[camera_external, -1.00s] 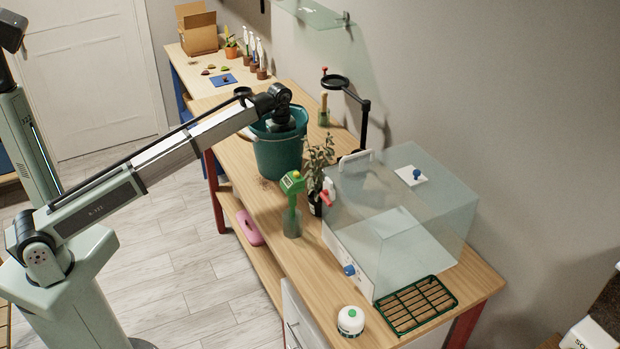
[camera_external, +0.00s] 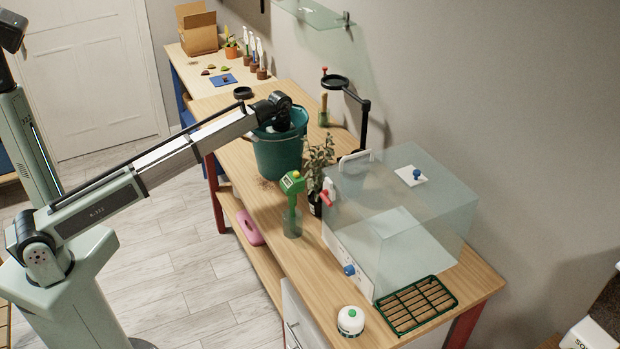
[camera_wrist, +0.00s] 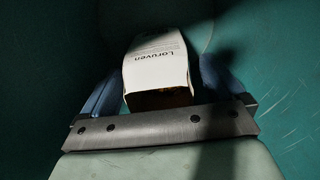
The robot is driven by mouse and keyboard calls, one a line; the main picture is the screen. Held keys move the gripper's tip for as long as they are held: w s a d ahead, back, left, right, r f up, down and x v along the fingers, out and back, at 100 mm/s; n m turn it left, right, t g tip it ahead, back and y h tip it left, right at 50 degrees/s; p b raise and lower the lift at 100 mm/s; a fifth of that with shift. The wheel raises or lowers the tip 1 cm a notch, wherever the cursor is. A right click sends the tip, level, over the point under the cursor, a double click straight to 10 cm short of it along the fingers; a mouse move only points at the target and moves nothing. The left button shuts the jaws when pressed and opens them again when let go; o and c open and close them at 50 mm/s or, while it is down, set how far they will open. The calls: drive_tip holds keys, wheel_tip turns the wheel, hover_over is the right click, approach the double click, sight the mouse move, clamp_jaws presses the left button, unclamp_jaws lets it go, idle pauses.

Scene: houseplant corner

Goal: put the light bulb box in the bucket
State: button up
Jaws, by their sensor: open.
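The green bucket (camera_external: 278,157) stands upright on the wooden workbench. My gripper reaches down into it, so the fingers are hidden in the outside view. In the wrist view, the bucket's green inside (camera_wrist: 275,60) surrounds my gripper (camera_wrist: 160,84). A white box with the dark word "Loruven" (camera_wrist: 157,68), seemingly the light bulb box, lies between the two blue fingers inside the bucket. The jaws are open, with dark gaps beside the box. Whether the box rests on the bucket floor is hard to tell.
A leafy plant (camera_external: 318,158) and a green-topped tool (camera_external: 292,190) stand just in front of the bucket. A black stand (camera_external: 364,120) is to its right. A clear case (camera_external: 415,215) fills the bench's right part. A cardboard box (camera_external: 198,32) is at the back.

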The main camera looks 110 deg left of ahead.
wheel_tip(320, 180, up, 12)
drive_tip(key=shift+r, duration=0.15)
idle(0.6)
idle(0.5)
